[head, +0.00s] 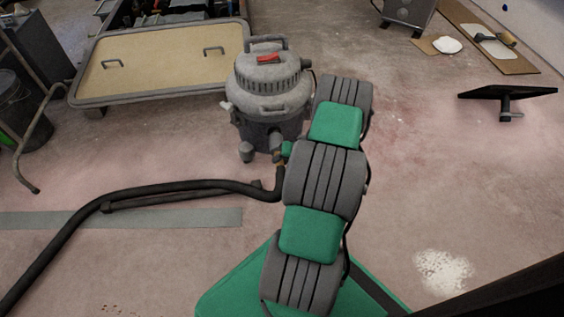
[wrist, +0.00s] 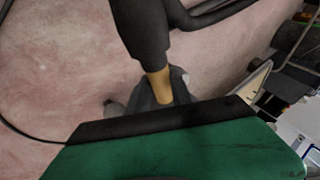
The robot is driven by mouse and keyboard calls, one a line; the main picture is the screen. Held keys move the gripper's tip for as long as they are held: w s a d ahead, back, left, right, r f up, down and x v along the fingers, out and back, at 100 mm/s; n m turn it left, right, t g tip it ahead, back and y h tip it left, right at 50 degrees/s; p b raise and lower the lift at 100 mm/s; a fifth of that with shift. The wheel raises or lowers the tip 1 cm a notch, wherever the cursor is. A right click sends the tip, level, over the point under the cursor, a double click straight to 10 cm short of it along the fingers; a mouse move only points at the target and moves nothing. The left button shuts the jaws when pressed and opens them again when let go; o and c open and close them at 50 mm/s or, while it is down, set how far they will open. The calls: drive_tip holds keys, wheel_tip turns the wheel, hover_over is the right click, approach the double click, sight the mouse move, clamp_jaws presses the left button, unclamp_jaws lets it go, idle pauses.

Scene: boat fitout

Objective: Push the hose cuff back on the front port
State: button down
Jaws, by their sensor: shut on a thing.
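The grey shop vacuum (head: 268,88) stands upright on the floor, with a red switch on its lid. Its front port (head: 274,139) is a short grey stub low on the side facing me, partly hidden by my arm. In the wrist view the tan cuff (wrist: 158,84) joins the black hose end (wrist: 141,28). My gripper (wrist: 160,99) is shut on the cuff, its grey fingers on either side. Whether the cuff touches the port is hidden.
A framed tan panel (head: 165,62) with two handles lies left of the vacuum. A dark bin (head: 22,112) and bent tube frame (head: 40,120) are at the far left. Floor right of my arm is mostly clear.

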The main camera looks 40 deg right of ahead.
drive_tip(key=shift+w+d+b, duration=0.65)
drive_tip(key=shift+w+b, duration=0.05)
drive_tip(key=shift+w, duration=0.2)
drive_tip(key=shift+w+d+r, duration=0.1)
drive_tip(key=shift+w+d, duration=0.15)
drive_tip(key=c, duration=1.6)
unclamp_jaws()
drive_tip(key=shift+w, duration=0.1)
drive_tip(key=o, duration=0.5)
drive_tip(key=shift+a, duration=0.1)
drive_tip(key=shift+o, duration=0.2)
